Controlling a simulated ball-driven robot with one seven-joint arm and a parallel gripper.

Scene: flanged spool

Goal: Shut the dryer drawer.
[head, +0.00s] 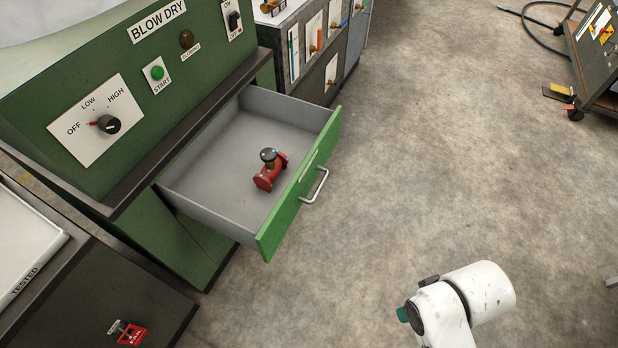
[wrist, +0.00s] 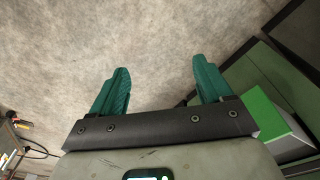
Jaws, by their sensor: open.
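The dryer drawer (head: 240,140) is pulled well out of the green dryer cabinet (head: 100,110) in the head view. Its grey tray is open at the top, and its green front carries a metal bar handle (head: 317,187). A red flanged spool (head: 270,170) with a dark, blue-marked top part lies in the drawer near the front. My gripper (wrist: 158,85) shows in the wrist view with its two teal fingers apart and nothing between them. The green drawer front (wrist: 262,108) is to the right of the fingers there, apart from them.
The dryer panel has a heat knob (head: 108,124) and a green start button (head: 157,73). A dark bench (head: 100,290) with a red switch stands at the lower left. A cart (head: 600,60) and cable are at the upper right. The floor (head: 430,150) before the drawer is clear.

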